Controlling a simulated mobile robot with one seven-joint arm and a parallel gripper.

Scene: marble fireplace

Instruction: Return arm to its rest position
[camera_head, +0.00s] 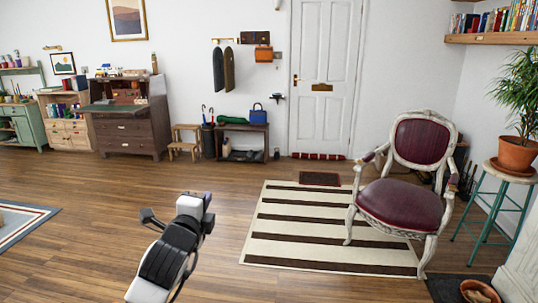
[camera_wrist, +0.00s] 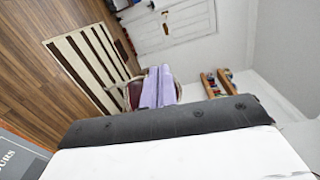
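My arm (camera_head: 168,258), with white and black links, rises from the lower middle of the head view above the wooden floor. It is bent and stands clear of the furniture. I cannot make out the fingers of my gripper in the head view. In the wrist view, the two lavender fingers of my gripper (camera_wrist: 159,72) lie side by side with no clear gap. Nothing shows between them. The white hand with its dark edge fills the bottom of that view. The gripper points out into the room, tilted, towards the armchair (camera_head: 401,205), and touches nothing visible.
A striped rug (camera_head: 300,228) lies under the armchair. A potted plant (camera_head: 516,155) stands on a stool at the right. A desk (camera_head: 128,128) and a low bench (camera_head: 243,136) line the back wall by a white door (camera_head: 325,110). The middle floor is clear.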

